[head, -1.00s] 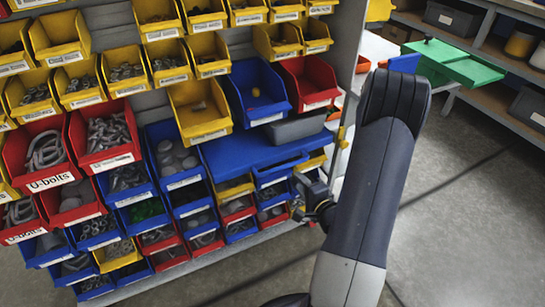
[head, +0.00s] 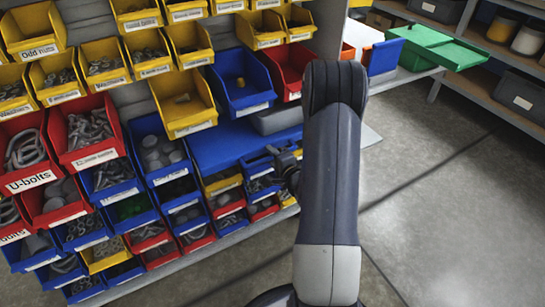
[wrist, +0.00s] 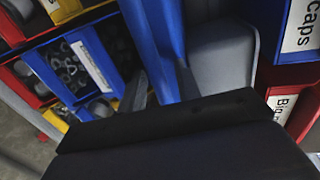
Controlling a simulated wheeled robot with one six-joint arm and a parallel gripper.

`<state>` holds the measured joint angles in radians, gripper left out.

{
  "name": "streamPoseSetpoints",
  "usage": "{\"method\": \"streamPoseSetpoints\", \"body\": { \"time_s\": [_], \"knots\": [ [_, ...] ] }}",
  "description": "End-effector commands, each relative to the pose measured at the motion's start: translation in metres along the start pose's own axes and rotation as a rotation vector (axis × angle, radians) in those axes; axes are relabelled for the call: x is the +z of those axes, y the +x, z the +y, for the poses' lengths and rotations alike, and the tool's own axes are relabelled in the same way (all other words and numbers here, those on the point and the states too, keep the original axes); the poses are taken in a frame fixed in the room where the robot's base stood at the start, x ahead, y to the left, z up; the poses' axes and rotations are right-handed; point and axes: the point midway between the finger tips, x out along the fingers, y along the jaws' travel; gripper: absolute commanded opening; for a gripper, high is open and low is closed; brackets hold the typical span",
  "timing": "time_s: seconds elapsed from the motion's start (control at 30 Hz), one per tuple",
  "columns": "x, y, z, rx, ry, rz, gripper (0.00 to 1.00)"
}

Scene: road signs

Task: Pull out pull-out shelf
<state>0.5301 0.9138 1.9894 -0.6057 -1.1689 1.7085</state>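The pull-out shelf (head: 222,148) is a flat blue panel low in the bin rack, below the yellow and blue bins. In the head view my gripper (head: 284,165) is at its right front corner, with the upper arm partly blocking the view. In the wrist view, a blue edge that looks like the shelf (wrist: 155,40) runs down to my dark gripper body, which fills the lower part.
A rack of yellow, red and blue bins (head: 95,135) fills the left side. A red bin (head: 285,68) and a grey box (head: 278,119) are beside the shelf. A green tray (head: 440,45) stands at the back right. The concrete floor (head: 450,190) to the right is clear.

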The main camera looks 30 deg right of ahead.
Motion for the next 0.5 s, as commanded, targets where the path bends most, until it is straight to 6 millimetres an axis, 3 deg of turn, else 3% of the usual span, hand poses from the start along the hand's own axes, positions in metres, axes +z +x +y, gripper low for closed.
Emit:
{"method": "streamPoseSetpoints", "body": {
  "time_s": [0.07,0.43,0.5],
  "knots": [
    [0.0,-0.0002,0.0001,0.0,0.0,0.0,0.31],
    [-0.0001,-0.0005,0.0001,0.001,0.0,0.0,0.01],
    [-0.0001,-0.0005,0.0002,0.001,0.0,0.0,0.0]
  ]
}}
